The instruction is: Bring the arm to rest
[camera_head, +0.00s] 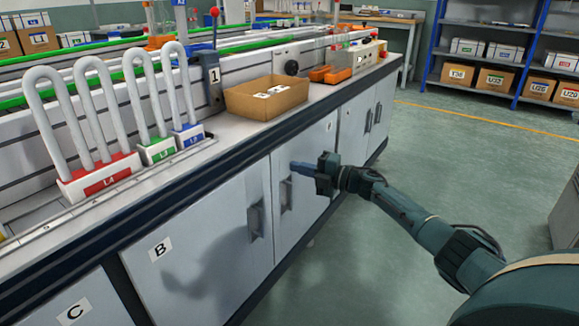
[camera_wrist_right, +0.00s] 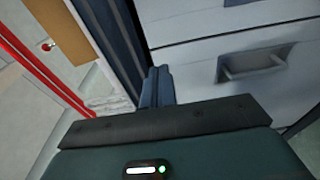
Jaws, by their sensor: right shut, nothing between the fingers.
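My right gripper (camera_head: 303,169) is in front of the bench's cabinet doors, below the edge of the worktop. Its arm comes in from the lower right. Its blue fingers are together and hold nothing. In the right wrist view the shut fingers (camera_wrist_right: 157,87) point toward the bench edge and a cabinet front with a handle. My left gripper does not show in the head view.
The bench (camera_head: 215,190) carries an open cardboard box (camera_head: 265,98) and white looped tubes in labelled blocks (camera_head: 100,178). Cabinet handles (camera_head: 287,195) stick out near my gripper. Shelves (camera_head: 500,55) with boxes stand at the back right. The green floor (camera_head: 430,150) is clear.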

